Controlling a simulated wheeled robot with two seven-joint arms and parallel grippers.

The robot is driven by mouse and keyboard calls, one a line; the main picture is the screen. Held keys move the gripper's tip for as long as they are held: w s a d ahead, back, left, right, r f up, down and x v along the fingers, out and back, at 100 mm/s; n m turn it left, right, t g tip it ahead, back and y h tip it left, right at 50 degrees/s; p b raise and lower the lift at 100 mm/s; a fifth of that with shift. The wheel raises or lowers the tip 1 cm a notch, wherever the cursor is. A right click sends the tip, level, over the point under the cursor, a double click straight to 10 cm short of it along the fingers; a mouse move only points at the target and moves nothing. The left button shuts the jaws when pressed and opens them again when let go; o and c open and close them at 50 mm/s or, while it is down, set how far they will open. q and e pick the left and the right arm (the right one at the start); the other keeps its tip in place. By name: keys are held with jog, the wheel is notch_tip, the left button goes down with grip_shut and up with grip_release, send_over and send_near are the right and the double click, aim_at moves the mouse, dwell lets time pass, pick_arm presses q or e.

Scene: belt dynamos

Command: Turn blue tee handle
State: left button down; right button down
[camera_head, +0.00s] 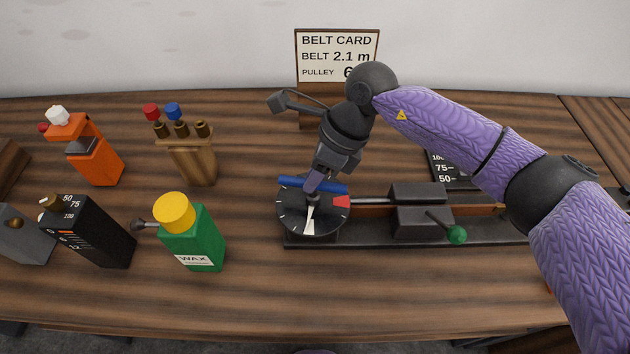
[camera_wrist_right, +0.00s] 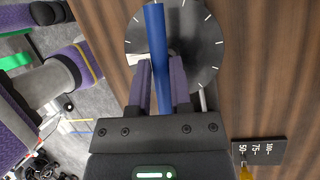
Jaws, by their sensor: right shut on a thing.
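The blue tee handle (camera_head: 332,187) is a straight blue bar across the top of a black dial (camera_head: 290,222) with white tick marks. My right gripper (camera_head: 313,186) reaches down from above and is shut on the blue bar. In the right wrist view the blue bar (camera_wrist_right: 156,40) runs lengthwise between the two purple fingers, above the dial (camera_wrist_right: 204,50). A white pointer (camera_head: 310,222) on the dial points toward the front edge. The fingertips partly hide the handle's middle. My left gripper is not in view.
Right of the dial, a black block (camera_head: 415,220) with a green-knobbed lever (camera_head: 457,235) sits on a rail. A green wax bottle (camera_head: 200,238), black box (camera_head: 98,235), orange tool (camera_head: 92,155) and wooden holder (camera_head: 192,160) stand left. A belt card (camera_head: 336,50) stands behind.

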jog(key=shift+f+n, duration=0.25)
jog(key=shift+n, duration=0.15)
jog(key=shift+r, duration=0.25)
jog(key=c, duration=0.5)
grip_release()
jog(key=shift+c, duration=0.2)
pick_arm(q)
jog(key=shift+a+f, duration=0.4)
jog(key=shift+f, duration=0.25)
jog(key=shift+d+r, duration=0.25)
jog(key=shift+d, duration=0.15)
pick_arm(e)
jog(key=v, duration=1)
jog(key=shift+w, duration=0.2)
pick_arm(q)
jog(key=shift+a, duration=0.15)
pick_arm(e)
jog(key=shift+f, duration=0.1)
